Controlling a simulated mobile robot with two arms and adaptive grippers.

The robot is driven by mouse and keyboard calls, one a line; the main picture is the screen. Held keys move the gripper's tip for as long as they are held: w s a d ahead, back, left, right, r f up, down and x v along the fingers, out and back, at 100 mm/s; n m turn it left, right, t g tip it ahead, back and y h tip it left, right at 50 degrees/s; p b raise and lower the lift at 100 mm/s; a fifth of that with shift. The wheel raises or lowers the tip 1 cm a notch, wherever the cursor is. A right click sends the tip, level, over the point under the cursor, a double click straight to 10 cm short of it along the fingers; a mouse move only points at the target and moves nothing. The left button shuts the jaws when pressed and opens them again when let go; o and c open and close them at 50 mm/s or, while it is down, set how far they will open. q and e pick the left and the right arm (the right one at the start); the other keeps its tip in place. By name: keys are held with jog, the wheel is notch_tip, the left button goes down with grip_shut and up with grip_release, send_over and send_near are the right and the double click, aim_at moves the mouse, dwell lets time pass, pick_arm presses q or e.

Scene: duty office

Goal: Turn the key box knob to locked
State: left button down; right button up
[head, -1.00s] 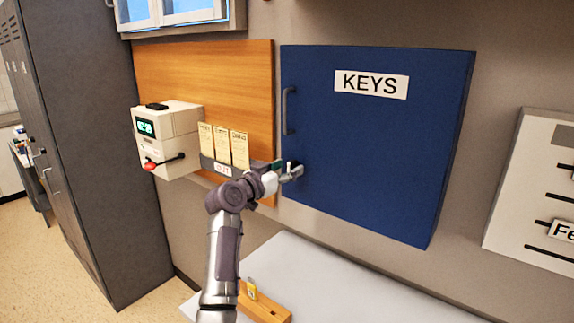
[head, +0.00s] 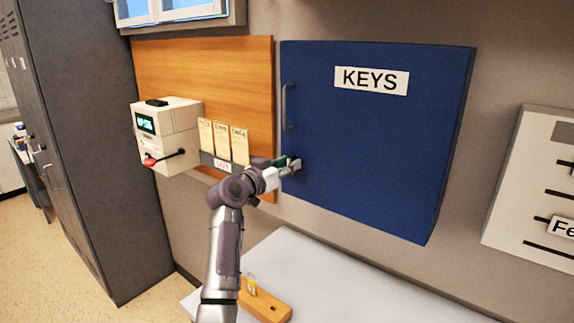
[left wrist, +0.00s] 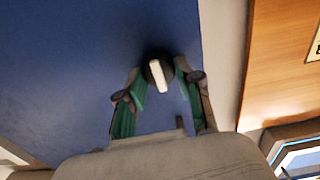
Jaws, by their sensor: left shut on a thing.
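The blue key box (head: 385,150) with its KEYS label hangs on the wall, its door closed. Its knob is black with a pale pointer bar and shows in the left wrist view (left wrist: 158,76). In the head view my gripper hides the knob. My left gripper (head: 292,165) is at the lower left of the box door, and in the left wrist view its green-padded fingers (left wrist: 160,80) are shut on the knob, one on each side. My right gripper is not in view.
A grey door handle (head: 289,107) sits above my gripper. A card rack (head: 222,165) with several cards and a time clock (head: 168,138) are left of it. Below is a pale desk (head: 340,285) with a wooden block (head: 262,302). A white board (head: 535,190) hangs at right.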

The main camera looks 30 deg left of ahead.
pick_arm(q)
jog(key=n+p, duration=0.1)
jog(key=n, duration=0.3)
jog(key=shift+a+p, duration=0.1)
jog(key=shift+p, duration=0.25)
jog(key=n+p, duration=0.2)
jog(key=n, duration=0.2)
jog(key=shift+n, duration=0.4)
jog(key=shift+f+n+p, duration=0.15)
jog(key=shift+n+p, duration=2.6)
jog(key=shift+n, duration=1.45)
jog(key=c, duration=1.9)
grip_release()
jog(key=shift+n, duration=0.3)
jog(key=o, duration=1.2)
jog(key=shift+a, duration=0.1)
jog(key=shift+c, duration=0.2)
